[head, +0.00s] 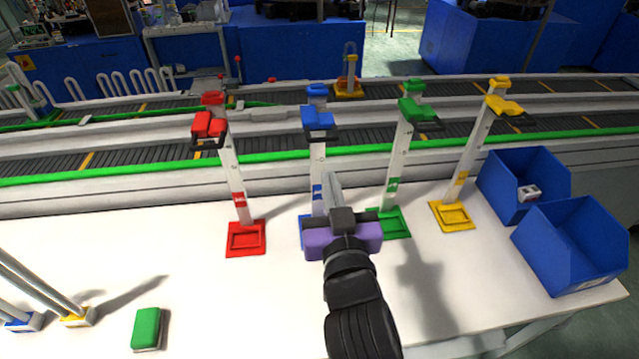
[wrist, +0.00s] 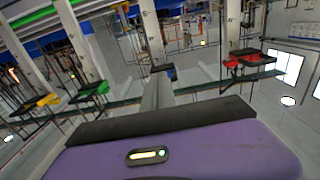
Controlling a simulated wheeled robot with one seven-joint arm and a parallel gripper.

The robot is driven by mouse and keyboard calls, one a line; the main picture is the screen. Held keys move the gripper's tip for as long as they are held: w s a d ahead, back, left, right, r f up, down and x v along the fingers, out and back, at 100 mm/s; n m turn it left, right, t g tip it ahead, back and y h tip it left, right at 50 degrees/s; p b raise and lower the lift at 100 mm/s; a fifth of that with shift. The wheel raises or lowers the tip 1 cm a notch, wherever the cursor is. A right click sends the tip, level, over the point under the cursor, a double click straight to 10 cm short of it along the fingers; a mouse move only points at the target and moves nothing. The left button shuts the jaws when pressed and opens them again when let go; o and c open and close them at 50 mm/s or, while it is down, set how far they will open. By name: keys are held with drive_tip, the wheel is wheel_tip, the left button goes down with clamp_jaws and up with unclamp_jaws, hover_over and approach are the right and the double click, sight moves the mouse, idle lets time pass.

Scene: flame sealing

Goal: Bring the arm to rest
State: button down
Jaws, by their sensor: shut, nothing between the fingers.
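My gripper (head: 331,182) is in the middle of the head view, above the white table (head: 190,290), in front of the blue and green stands. Its fingers are together with nothing between them. The wrist view shows its purple body (wrist: 200,155) and the shut fingers (wrist: 158,92) pointing away. The gripper body hides part of the blue stand's base in the head view.
Red (head: 240,190), blue (head: 317,150), green (head: 397,160) and yellow (head: 472,155) stands line the table's back. Two blue bins (head: 565,250) stand at the right; the rear one holds a small grey part (head: 529,193). A green block (head: 146,327) lies front left. A conveyor (head: 280,150) runs behind.

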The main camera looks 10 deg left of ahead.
drive_tip(key=shift+v, duration=0.8)
drive_tip(key=shift+r, duration=0.1)
drive_tip(key=s+d+f+m+g+h, duration=0.1)
drive_tip(key=s+d+f, duration=0.3)
drive_tip(key=s+d, duration=0.4)
drive_tip(key=s+d+f+m+h+b, duration=0.1)
drive_tip(key=s+d+f, duration=0.4)
drive_tip(key=s, duration=1.1)
drive_tip(key=s+d+f+m+g+h+b, duration=0.1)
drive_tip(key=s+d+f+h, duration=0.2)
drive_tip(key=s+d, duration=0.8)
drive_tip(key=shift+s+f+g, duration=0.3)
drive_tip(key=shift+s+f, duration=0.55)
drive_tip(key=shift+s, duration=0.2)
